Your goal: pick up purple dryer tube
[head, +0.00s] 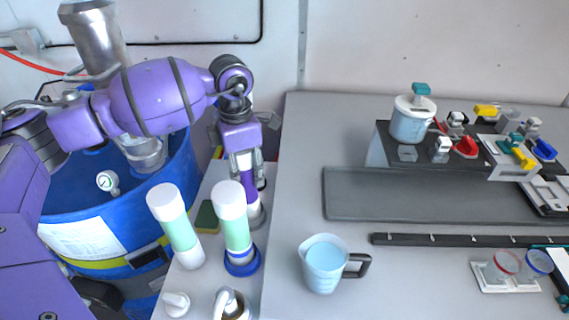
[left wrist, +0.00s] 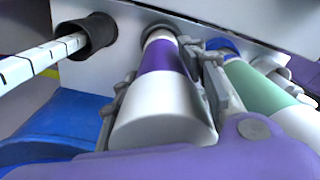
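The purple dryer tube (head: 250,197) has a white end and a purple band and stands upright at the back of the row of tubes. It also shows large in the left wrist view (left wrist: 164,100). My left gripper (head: 246,168) is over its upper part, pointing down, with one finger on each side of the tube. The fingers lie very close to its sides; whether they press on it is not clear. The tube's lower end is in a grey ring-shaped holder (head: 257,218). My right gripper is not in view.
A blue drum (head: 75,200) is at left. A measuring jug (head: 323,264) and a dark raised shelf (head: 380,155) are to the right.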

